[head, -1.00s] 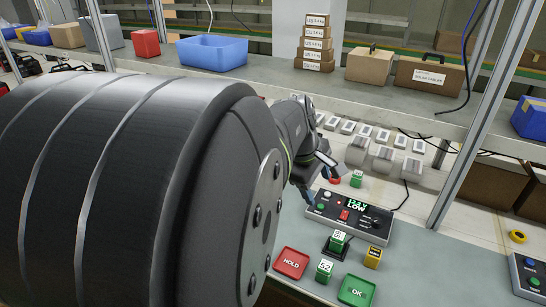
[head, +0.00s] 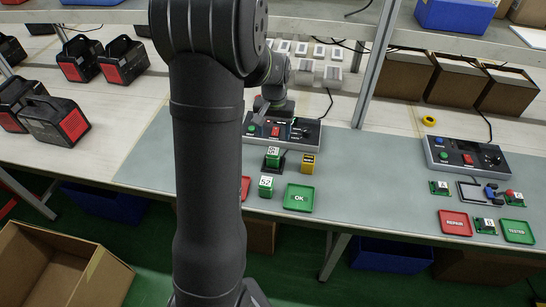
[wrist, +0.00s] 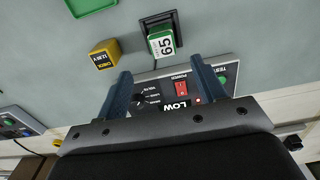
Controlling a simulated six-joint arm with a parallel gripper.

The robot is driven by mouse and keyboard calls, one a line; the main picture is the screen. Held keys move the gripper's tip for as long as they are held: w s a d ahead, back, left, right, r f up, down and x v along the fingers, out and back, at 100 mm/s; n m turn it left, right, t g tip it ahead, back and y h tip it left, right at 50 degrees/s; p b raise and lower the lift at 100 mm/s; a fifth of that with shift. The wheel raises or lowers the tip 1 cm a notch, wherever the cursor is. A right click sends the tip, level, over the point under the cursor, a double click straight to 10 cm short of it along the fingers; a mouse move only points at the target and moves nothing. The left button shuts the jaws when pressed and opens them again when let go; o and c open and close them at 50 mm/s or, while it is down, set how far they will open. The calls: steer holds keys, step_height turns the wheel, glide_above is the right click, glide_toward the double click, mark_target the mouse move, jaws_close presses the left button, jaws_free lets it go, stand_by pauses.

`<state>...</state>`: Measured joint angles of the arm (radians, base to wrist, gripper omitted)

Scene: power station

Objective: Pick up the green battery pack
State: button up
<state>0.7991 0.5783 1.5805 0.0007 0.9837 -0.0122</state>
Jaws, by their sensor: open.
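A green battery pack (head: 274,157) with a white numbered label sits in a black cradle in front of the tester (head: 290,132). A second green pack (head: 266,187), labelled 52, stands on the mat nearer the front. My gripper (head: 262,115) is over the tester, partly hidden by my arm. In the wrist view, my gripper (wrist: 162,72) has its two blue fingers wide apart and empty over the tester (wrist: 180,92), which shows LOW. The cradled pack (wrist: 161,43) lies just beyond the fingertips, between their lines.
A yellow block (head: 308,164) stands right of the cradle. A green OK tray (head: 299,198) lies at the front, and a red tray (head: 245,188) is mostly hidden by my arm. Another tester (head: 466,157) with green packs stands to the right. The mat between stations is clear.

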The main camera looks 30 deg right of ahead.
mark_target(273, 151)
step_height(273, 151, down, 7)
steer(key=shift+r, duration=0.1)
steer(key=shift+w+d+f, duration=0.1)
steer(key=shift+w+f, duration=0.05)
steer(key=shift+f, duration=1.2)
steer(key=shift+w+f, duration=0.15)
steer(key=shift+f, duration=1.2)
steer(key=c, duration=1.3)
steer(key=shift+o, duration=0.2)
steer(key=shift+r, duration=0.15)
